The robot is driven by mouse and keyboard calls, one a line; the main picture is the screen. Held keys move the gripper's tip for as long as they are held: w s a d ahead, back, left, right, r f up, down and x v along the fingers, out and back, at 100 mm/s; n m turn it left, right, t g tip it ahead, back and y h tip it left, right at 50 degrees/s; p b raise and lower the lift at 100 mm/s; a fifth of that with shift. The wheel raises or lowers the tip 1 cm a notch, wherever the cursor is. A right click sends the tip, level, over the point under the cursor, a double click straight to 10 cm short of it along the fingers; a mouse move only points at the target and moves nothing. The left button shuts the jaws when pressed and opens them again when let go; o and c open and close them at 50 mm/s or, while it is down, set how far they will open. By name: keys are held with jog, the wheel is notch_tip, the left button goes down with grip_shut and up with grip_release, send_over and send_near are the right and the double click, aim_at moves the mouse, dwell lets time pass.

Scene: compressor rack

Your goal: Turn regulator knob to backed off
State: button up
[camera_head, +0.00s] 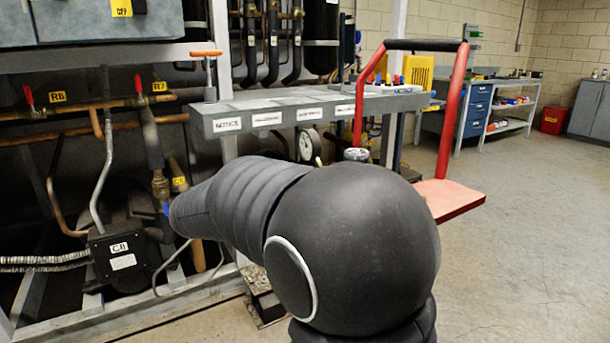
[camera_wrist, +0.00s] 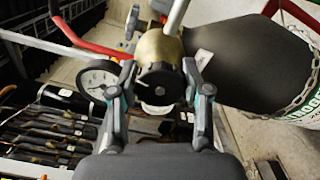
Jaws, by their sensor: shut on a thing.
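The regulator knob (camera_wrist: 160,84) is black and ribbed, on the front of a brass regulator body (camera_wrist: 157,46) in the wrist view. My gripper (camera_wrist: 158,82) is shut on the knob, with one grey finger on each side of it. A round white-faced gauge (camera_wrist: 98,79) sits just left of the knob, close to the left finger. It also shows in the head view (camera_head: 307,146), beyond my arm. My arm hides the knob and the gripper in the head view.
A dark gas cylinder (camera_wrist: 240,55) lies right of the regulator in the wrist view. A red-handled cart (camera_head: 459,100) stands behind my arm. A grey labelled shelf (camera_head: 290,112) and the compressor rack's pipes are at left. The floor at right (camera_head: 545,230) is clear.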

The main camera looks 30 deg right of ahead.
jog(key=shift+n+p, duration=0.4)
jog(key=shift+n, duration=0.7)
jog(key=o, duration=1.2)
jog(key=shift+a, duration=0.1)
jog(key=a, duration=1.2)
jog(key=shift+s, duration=0.2)
jog(key=shift+d, duration=0.1)
